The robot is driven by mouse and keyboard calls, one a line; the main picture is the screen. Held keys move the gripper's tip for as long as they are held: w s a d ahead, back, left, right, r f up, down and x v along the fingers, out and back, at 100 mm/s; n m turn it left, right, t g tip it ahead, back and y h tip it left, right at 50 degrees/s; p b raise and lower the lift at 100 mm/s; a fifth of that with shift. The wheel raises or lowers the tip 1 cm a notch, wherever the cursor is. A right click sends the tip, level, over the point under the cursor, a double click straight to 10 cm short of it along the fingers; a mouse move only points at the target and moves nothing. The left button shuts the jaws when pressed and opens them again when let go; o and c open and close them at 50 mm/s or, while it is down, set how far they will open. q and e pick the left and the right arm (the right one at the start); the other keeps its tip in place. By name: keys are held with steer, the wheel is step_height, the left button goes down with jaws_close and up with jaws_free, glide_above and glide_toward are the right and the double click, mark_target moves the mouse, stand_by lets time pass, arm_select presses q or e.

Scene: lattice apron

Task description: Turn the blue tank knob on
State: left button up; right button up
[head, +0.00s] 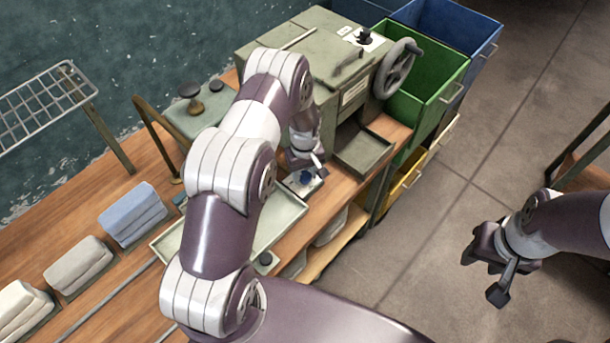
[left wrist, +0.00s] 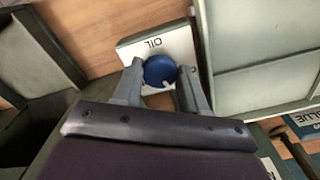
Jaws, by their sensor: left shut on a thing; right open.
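The blue tank knob (left wrist: 158,70) sits on a white plate (left wrist: 184,48) marked "OIL" in the left wrist view. A pale pointer mark shows on the knob's lower edge in that view. In the head view the knob (head: 306,178) is partly hidden by my left gripper (head: 312,172). In the left wrist view my left gripper (left wrist: 160,80) has one finger on each side of the knob and is shut on it. My right gripper (head: 484,278) is open and empty, out over the floor at the right, well apart from the bench.
A grey-green machine with a handwheel (head: 397,68) stands behind the knob. A shallow tray (head: 284,222) lies close by, partly behind my left arm. Folded cloth stacks (head: 132,214) line the bench at left. Green (head: 440,80) and blue bins stand at the back right.

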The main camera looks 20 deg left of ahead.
mark_target(305, 175)
arm_select(q)
steer(key=m+b, duration=0.2)
steer(key=m, duration=0.4)
steer(key=shift+w+b, duration=0.1)
steer(key=shift+b, duration=0.25)
steer(key=m+b, duration=0.1)
steer(key=m, duration=0.3)
steer(key=shift+m, duration=1)
steer(key=shift+r+b, duration=0.1)
steer(key=shift+b, duration=0.2)
steer(key=o, duration=1.1)
steer(key=shift+c, duration=0.2)
step_height(305, 175, up, 13)
steer(key=b, duration=0.2)
steer(key=shift+f+b, duration=0.2)
steer(key=shift+b, duration=0.15)
